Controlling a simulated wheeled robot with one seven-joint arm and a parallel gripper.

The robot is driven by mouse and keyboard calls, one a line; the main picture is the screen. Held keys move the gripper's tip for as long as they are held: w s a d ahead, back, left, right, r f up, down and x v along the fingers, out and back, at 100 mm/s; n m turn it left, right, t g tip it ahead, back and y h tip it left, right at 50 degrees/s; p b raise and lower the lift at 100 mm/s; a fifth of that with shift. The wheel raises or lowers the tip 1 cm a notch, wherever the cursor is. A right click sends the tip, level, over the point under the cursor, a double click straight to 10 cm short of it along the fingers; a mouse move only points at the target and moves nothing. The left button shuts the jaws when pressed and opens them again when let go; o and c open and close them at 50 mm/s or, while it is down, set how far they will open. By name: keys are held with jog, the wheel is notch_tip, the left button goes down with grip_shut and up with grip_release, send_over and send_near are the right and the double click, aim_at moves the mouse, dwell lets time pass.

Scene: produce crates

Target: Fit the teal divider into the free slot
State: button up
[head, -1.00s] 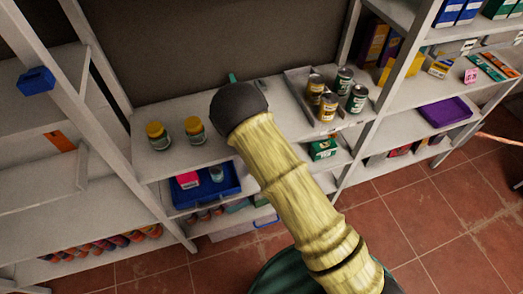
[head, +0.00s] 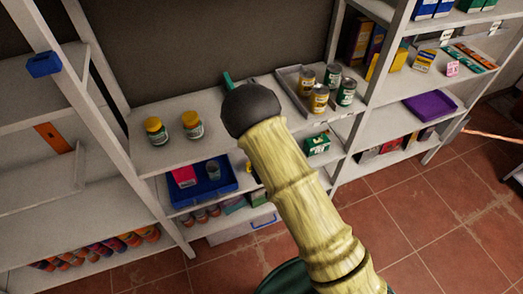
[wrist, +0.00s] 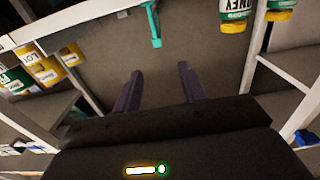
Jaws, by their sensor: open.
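The teal divider (head: 227,80) stands at the back of the middle shelf board (head: 172,108) in the head view, partly hidden behind my arm. In the wrist view the teal divider (wrist: 153,25) is a thin upright strip at the shelf's edge, ahead of my fingers and apart from them. My gripper (wrist: 158,68) is open and empty, its two dark fingers spread below the divider in that picture. In the head view my gripper is hidden behind my arm. I cannot make out the free slot in either view.
A grey tray (head: 290,95) with several cans stands on the board to the right. Two yellow-lidded jars (head: 192,124) stand to the left. A blue tray (head: 222,186) is on the shelf below. Shelf posts (head: 120,125) flank this bay.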

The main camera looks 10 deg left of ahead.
dwell(0.8)
jog(key=w+d+r+m+g+h, duration=0.25)
jog(key=d+m+g+h, duration=0.2)
jog(key=d+h, duration=0.65)
jog(key=s+d+r+m+g, duration=0.1)
jog(key=s+d+r+g, duration=0.2)
jog(key=s+d, duration=0.4)
jog(key=s+d+r+m+g+y, duration=0.1)
jog(key=s+d+r+g, duration=0.2)
jog(key=s+d+g, duration=0.2)
jog(key=s+d, duration=0.2)
jog(key=s, duration=0.2)
jog(key=shift+d, duration=0.25)
dwell(0.5)
